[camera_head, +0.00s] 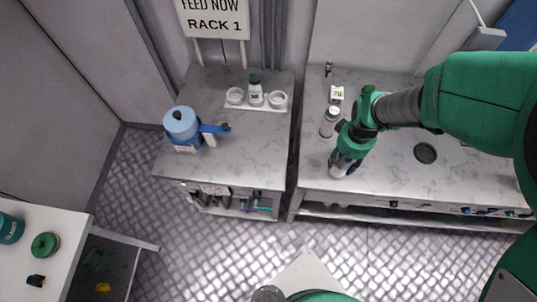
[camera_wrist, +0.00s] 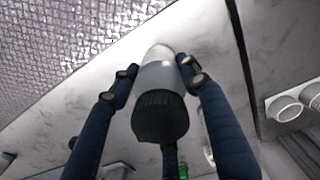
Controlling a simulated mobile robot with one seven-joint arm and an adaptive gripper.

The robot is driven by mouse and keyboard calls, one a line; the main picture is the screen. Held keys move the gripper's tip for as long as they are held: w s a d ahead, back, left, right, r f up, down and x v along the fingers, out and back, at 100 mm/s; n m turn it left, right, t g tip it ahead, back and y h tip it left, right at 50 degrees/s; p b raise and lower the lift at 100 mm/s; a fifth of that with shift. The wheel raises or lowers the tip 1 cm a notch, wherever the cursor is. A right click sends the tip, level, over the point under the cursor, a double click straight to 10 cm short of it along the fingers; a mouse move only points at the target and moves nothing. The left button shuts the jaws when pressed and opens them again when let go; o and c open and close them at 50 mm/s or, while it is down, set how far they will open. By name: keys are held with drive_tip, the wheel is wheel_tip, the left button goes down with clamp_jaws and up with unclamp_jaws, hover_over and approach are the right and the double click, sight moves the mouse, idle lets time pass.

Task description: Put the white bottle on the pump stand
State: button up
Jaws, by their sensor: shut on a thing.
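My gripper (camera_head: 346,158) is over the right-hand counter near its front edge. It is shut on a white bottle (camera_head: 338,171), mostly hidden by the fingers in the head view. In the wrist view the bottle shows a black ribbed cap (camera_wrist: 160,118), a grey band (camera_wrist: 158,76) and a white body beyond, between the fingers (camera_wrist: 160,75). I cannot tell whether its base touches the counter. On the left counter is a blue pump-like unit (camera_head: 181,124) with a blue arm. Which is the pump stand is unclear.
A gap separates the left counter (camera_head: 235,155) from the right counter (camera_head: 315,178). A white cabinet (camera_head: 65,225) stands at the lower left.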

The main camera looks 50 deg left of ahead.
drive_tip(key=s+a+n, duration=0.1)
drive_tip(key=s, duration=0.2)
drive_tip(key=s+a+n, duration=0.1)
drive_tip(key=s+a, duration=0.1)
drive_tip(key=s, duration=0.2)
drive_tip(key=s+a+n, duration=0.1)
drive_tip(key=s, duration=0.2)
drive_tip(key=shift+s+a+p, duration=0.3)
drive_tip(key=shift+s+p, duration=0.1)
drive_tip(key=s+a+f+n, duration=0.2)
drive_tip(key=s+a+n, duration=0.1)
drive_tip(key=s, duration=0.9)
drive_tip(key=shift+s+n, duration=0.35)
drive_tip(key=shift+n, duration=0.35)
drive_tip(key=shift+a, duration=0.15)
drive_tip(key=w+a, duration=0.3)
drive_tip(key=a, duration=0.4)
drive_tip(key=w+a+f+b, duration=0.1)
drive_tip(key=w+a, duration=0.1)
drive_tip(key=a, duration=0.5)
drive_tip(key=shift+w+f, duration=0.15)
drive_tip(key=shift+w, duration=0.25)
drive_tip(key=shift+w+a+f+b, duration=0.1)
drive_tip(key=shift+a+f+b, duration=0.15)
drive_tip(key=shift+f, duration=0.65)
drive_tip(key=shift+w+a+f+b, duration=0.15)
drive_tip(key=shift+f+b, duration=0.1)
drive_tip(key=shift+f, duration=0.65)
drive_tip(key=shift+s+f, duration=0.1)
drive_tip(key=shift+f, duration=0.05)
